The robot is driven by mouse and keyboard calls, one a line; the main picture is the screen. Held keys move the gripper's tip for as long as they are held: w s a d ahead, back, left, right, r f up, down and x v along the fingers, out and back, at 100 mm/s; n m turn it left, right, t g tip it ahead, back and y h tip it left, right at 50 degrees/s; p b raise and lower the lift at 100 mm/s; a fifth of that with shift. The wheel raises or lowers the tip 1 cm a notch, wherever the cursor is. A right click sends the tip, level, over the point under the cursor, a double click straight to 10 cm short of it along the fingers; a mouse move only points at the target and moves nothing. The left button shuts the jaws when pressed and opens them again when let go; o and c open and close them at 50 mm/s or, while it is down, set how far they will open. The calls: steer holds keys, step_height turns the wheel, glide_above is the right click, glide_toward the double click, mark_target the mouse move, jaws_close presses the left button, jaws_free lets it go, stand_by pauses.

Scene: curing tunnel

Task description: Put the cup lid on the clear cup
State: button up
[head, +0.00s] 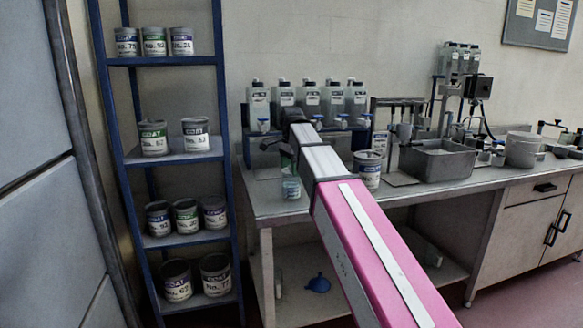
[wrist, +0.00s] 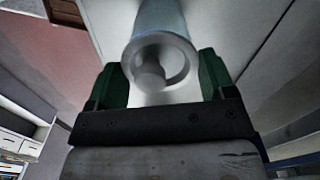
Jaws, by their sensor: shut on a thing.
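My gripper (wrist: 160,88) has green fingers and is shut on the pale, round cup lid (wrist: 150,72), which shows a raised rim and a knob in its middle. A pale, see-through cylinder, the clear cup (wrist: 160,18), shows directly beyond the lid. In the head view my gripper (head: 287,158) is at the left part of the bench, with the clear cup (head: 291,188) upright right below it. The lid and cup look lined up. I cannot tell whether the lid touches the cup, as my fingers and arm hide the joint.
The bench (head: 262,206) holds a row of grey bottles (head: 308,97) behind my gripper. A labelled can (head: 367,170) stands close to the right, and a grey basin (head: 437,160) farther right. A blue rack (head: 185,157) with several cans stands at the left.

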steer(key=shift+f, duration=0.3)
stand_by(0.8)
steer(key=o, duration=0.8)
steer(key=shift+o, duration=0.2)
steer(key=shift+r, duration=0.15)
steer(key=shift+r, duration=3.35)
